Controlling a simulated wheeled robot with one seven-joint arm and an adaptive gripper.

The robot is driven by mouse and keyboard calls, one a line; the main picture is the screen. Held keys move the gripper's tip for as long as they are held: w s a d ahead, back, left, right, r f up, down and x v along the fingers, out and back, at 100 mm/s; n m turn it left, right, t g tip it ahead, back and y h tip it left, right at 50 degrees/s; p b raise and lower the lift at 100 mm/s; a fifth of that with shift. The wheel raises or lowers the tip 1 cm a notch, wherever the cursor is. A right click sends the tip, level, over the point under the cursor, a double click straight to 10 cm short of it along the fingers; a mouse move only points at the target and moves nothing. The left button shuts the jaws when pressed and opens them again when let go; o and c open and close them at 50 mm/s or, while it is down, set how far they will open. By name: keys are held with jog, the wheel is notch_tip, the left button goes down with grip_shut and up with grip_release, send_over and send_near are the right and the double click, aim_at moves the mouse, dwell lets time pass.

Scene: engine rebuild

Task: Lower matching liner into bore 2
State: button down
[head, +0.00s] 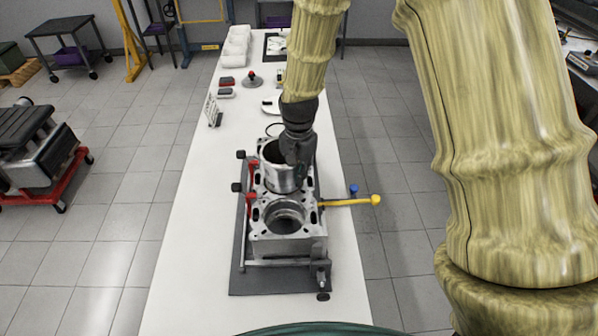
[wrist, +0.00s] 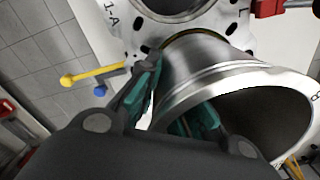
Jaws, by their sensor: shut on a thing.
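The silver engine block (head: 290,246) stands on the bench with an open bore (head: 285,217) at its near end. In the wrist view, the teal finger pads (wrist: 172,108) grip the wall of the liner (wrist: 215,72), one outside and one inside. The liner's wide open rim faces the camera. Its lower end meets a gold-coloured ring on the block. I cannot tell whether it has entered the far bore. The block face (wrist: 120,22) reads "1-A" beside another bore.
A yellow-knobbed lever (head: 350,202) and a blue knob (head: 353,189) stick out right of the block. Red clamps (head: 251,170) are on its left.

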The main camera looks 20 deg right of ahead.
jog(key=shift+f+b, duration=0.45)
jog(key=shift+f, duration=0.75)
dwell(0.3)
jog(key=c, duration=1.5)
grip_release()
notch_tip(320, 180, up, 12)
jog(key=shift+s+d, duration=0.1)
